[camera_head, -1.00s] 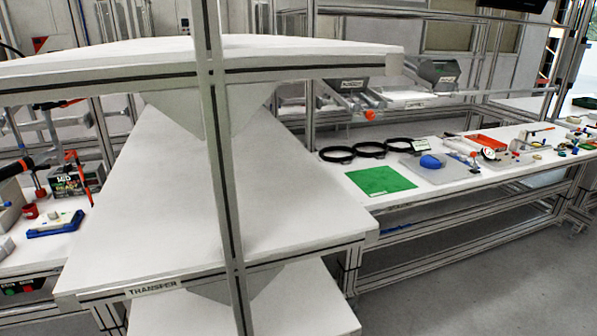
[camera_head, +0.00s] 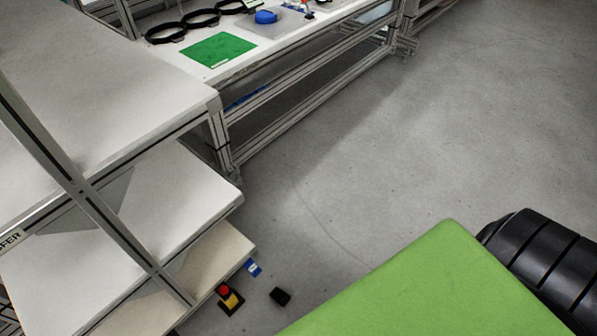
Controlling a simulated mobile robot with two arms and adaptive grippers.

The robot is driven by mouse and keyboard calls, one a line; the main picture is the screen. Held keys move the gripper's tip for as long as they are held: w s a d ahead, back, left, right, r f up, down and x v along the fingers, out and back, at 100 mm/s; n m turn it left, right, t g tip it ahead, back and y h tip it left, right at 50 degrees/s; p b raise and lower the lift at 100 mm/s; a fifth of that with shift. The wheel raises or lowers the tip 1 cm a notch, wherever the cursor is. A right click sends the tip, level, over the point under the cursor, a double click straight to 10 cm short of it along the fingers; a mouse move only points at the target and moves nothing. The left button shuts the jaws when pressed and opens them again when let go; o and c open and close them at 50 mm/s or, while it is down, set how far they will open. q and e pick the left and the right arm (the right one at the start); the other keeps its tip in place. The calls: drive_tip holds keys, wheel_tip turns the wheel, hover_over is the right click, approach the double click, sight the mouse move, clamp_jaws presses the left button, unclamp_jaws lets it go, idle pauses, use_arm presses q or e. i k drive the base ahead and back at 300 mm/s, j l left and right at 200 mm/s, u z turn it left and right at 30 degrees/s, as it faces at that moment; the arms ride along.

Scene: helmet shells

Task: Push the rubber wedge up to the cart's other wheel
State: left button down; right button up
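A small black block (camera_head: 280,296), which looks like the rubber wedge, lies on the grey floor just right of the cart's lower front corner. It is apart from the cart in this view. The white-shelved cart (camera_head: 150,205) stands at the left with its shelves stacked and a grey metal post in front. No wheel of the cart can be made out. Neither of my grippers is in view.
A yellow and black box with a red button (camera_head: 229,298) and a blue tag (camera_head: 253,268) are beside the cart's bottom shelf. A workbench (camera_head: 290,42) with a green mat (camera_head: 218,49) stands behind. The floor (camera_head: 400,140) to the right is clear.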

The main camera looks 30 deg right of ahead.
sight(281, 297)
drive_tip(key=k+l+z, duration=0.2)
drive_tip(key=k, duration=0.25)
drive_tip(key=k+l+z, duration=0.2)
drive_tip(key=k, duration=0.3)
drive_tip(key=j, duration=0.1)
